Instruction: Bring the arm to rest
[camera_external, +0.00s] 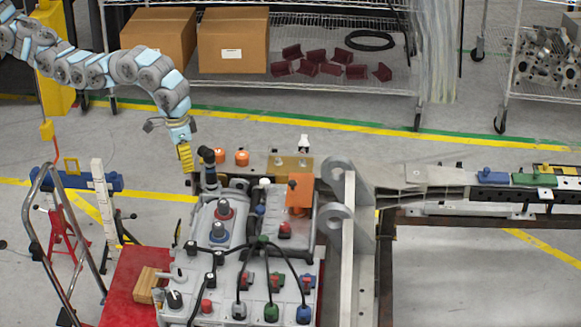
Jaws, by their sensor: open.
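My segmented grey and light-blue arm (150,74) reaches in from the upper left and bends downward. My gripper (183,150) is at its lower end, pointing down, above the back left corner of the chassis fixture (250,258). It is open. A yellow ribbed piece shows right at the gripper; I cannot tell whether it is part of the gripper or a separate thing. A black upright knob (208,158) stands just right of the gripper. The gap between the gripper and the fixture is hard to judge from this one view.
Orange caps (241,158) and an orange block (299,194) sit on the fixture. A metal beam (440,178) runs right. A wire shelf holds cardboard boxes (233,42) and dark red brackets (330,66). A metal hoop rail (62,225) stands left. Open floor lies behind the fixture.

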